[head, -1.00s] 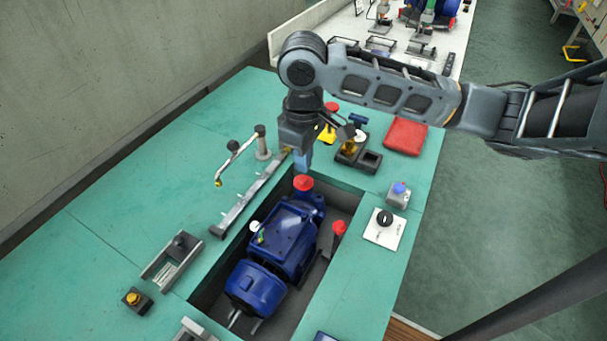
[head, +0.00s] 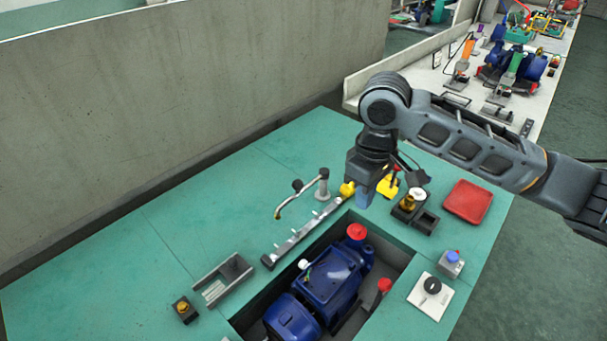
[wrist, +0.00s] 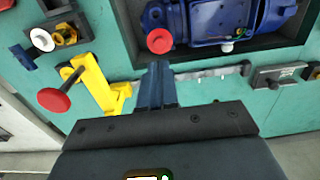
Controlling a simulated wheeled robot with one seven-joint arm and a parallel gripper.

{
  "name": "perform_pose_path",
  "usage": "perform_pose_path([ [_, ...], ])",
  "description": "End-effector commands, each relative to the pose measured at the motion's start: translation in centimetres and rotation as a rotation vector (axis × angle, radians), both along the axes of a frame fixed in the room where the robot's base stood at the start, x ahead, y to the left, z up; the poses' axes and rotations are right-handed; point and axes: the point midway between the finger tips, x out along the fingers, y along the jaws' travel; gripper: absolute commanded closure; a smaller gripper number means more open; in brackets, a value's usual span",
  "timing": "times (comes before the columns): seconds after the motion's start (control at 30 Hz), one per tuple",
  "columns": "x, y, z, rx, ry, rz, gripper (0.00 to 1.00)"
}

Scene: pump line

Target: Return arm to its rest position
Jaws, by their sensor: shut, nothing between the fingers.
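My gripper (head: 364,197) hangs at the end of my arm above the green worktop (head: 130,255), pointing down. Its blue fingers are shut and hold nothing. In the wrist view the closed fingers (wrist: 156,88) appear over the worktop near the metal rail and a red cap. The blue pump (head: 330,277) sits in the recessed pit, with a red cap (head: 357,231) just below and beside my gripper. A yellow part with a red knob (wrist: 95,88) stands beside the fingers in the wrist view; in the head view my gripper partly hides it.
A red tray (head: 467,201), a dark two-cell holder (head: 426,221), a blue-button box (head: 450,263) and a dial plate (head: 432,290) lie right of the gripper. A bent tap (head: 300,195) and metal rail (head: 307,235) stand left. The left worktop is mostly clear.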

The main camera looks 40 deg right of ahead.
Motion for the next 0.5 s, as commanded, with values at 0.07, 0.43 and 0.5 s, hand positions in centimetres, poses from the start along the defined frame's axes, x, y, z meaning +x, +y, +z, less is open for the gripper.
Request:
perform_pose_path([
  [0.07, 0.0, 0.0, 0.0, 0.0, 0.0, 0.0, 1.0],
  [0.43, 4.9, 6.3, 1.2, 0.122, -0.183, 0.046, 1.0],
  [0.5, 7.5, 10.0, 2.4, 0.2, -0.294, 0.065, 1.0],
])
